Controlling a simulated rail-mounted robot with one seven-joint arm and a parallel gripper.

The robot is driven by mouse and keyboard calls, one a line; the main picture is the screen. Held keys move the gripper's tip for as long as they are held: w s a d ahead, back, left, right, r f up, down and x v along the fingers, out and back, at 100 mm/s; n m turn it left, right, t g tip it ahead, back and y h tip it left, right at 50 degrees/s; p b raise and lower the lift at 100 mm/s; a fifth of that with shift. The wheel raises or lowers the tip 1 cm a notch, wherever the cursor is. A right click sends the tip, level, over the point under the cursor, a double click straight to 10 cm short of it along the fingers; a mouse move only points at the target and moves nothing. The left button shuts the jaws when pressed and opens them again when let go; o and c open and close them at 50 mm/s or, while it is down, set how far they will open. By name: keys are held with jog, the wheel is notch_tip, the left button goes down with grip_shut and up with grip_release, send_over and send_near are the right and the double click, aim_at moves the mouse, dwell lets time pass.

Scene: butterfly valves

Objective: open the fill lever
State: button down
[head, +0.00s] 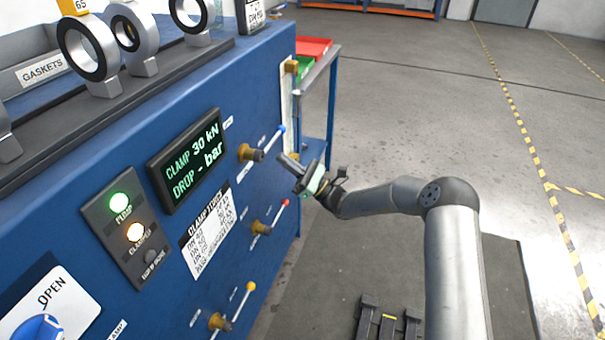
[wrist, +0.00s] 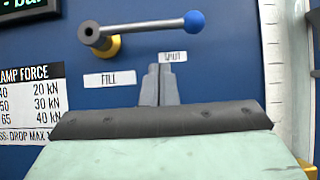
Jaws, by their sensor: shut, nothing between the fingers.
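The fill lever (wrist: 150,25) is a grey handle with a blue ball end on a brass valve fitting. In the wrist view it points right, with its ball above the SHUT label (wrist: 172,57); the FILL label (wrist: 110,78) is below its pivot. The lever also shows at the top of the lever column in the head view (head: 267,143). My gripper (wrist: 159,72) is shut and empty, its fingertips just below the handle in the wrist view, with a visible gap. In the head view my gripper (head: 283,160) is just right of the panel, near the lever.
A red-ball lever (head: 270,217) and a yellow-ball lever (head: 236,302) sit lower on the blue panel. A lit display (head: 187,158) and lamp box (head: 127,235) are to the left. A blue-framed stand with a red bin (head: 313,47) is behind. The floor at right is open.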

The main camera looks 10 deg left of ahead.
aim_at(271, 143)
jog(key=shift+a+r, duration=0.15)
jog(key=shift+r, duration=0.8)
jog(key=shift+a+r, duration=0.1)
jog(key=shift+r, duration=0.8)
